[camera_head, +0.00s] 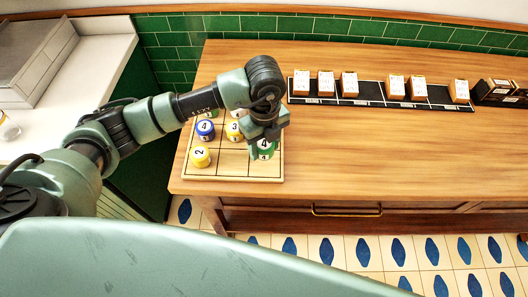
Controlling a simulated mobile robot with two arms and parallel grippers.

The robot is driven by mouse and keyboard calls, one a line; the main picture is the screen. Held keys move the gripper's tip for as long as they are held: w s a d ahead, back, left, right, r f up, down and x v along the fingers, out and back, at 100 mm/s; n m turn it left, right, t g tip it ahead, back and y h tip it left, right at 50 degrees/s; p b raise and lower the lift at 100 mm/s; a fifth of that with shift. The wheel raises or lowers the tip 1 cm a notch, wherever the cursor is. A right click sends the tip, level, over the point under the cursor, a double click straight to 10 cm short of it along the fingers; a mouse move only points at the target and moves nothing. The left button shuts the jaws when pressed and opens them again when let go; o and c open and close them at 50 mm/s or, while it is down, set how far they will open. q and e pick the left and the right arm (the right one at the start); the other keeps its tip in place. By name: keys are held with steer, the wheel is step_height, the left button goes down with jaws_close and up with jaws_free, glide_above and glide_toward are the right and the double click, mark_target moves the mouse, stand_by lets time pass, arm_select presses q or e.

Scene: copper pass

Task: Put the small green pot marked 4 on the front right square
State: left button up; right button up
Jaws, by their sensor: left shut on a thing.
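The small green pot marked 4 (265,155) is in my left gripper (265,147), which points down and is shut on it. The pot shows over the front right square of the wooden grid board (232,178). I cannot tell whether its base touches the board. The gripper and wrist hide part of the pot and the board's right side behind it. My right gripper is not in view.
A blue pot marked 4 (205,128), a yellow pot marked 3 (234,130) and a yellow pot marked 2 (200,157) stand on the board. A black rack (375,92) with several labelled boxes lies behind. The counter (400,150) right of the board is clear.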

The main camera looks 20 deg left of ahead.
mark_target(265, 163)
arm_select(q)
steer(key=shift+f, duration=0.35)
steer(key=shift+d+f, duration=0.1)
steer(key=shift+f, duration=0.25)
step_height(265, 163, down, 3)
steer(key=shift+f+p, duration=0.2)
steer(key=shift+p, duration=0.35)
steer(key=shift+f, duration=0.2)
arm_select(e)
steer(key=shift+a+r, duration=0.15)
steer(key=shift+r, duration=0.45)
arm_select(q)
steer(key=shift+f, duration=0.25)
steer(key=o, duration=1.5)
steer(key=shift+r, duration=0.1)
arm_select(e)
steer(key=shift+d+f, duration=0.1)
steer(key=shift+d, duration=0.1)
arm_select(q)
steer(key=shift+r, duration=0.15)
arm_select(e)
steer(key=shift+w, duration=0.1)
